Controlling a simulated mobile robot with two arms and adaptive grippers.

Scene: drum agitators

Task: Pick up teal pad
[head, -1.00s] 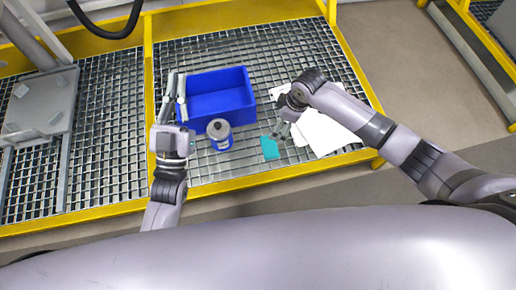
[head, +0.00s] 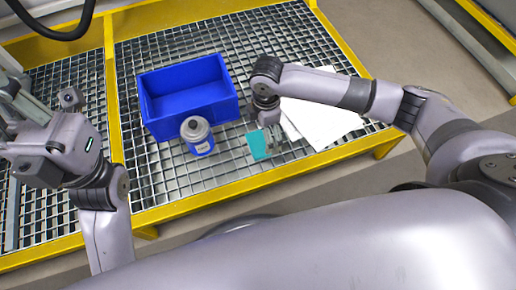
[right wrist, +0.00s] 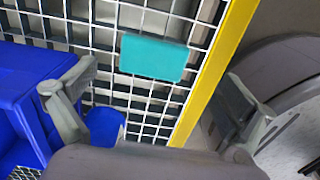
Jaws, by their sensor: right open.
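The teal pad (head: 257,145) lies on the metal grating, right of the blue-and-grey bottle, in the head view. My right gripper (head: 272,142) is low above the grating beside the pad, partly hiding its right side. In the right wrist view the flat teal pad (right wrist: 153,57) shows between the spread fingers of my right gripper (right wrist: 162,80), beyond their tips; nothing is held. My left gripper (head: 45,145) is at the far left, away from the pad; its fingers do not show clearly.
A blue bin (head: 190,97) and a bottle (head: 197,137) with a grey top stand left of the pad. White sheets (head: 322,120) lie to its right. A yellow rail (head: 225,185) edges the grating at the front. Bare grating lies in front of the bottle.

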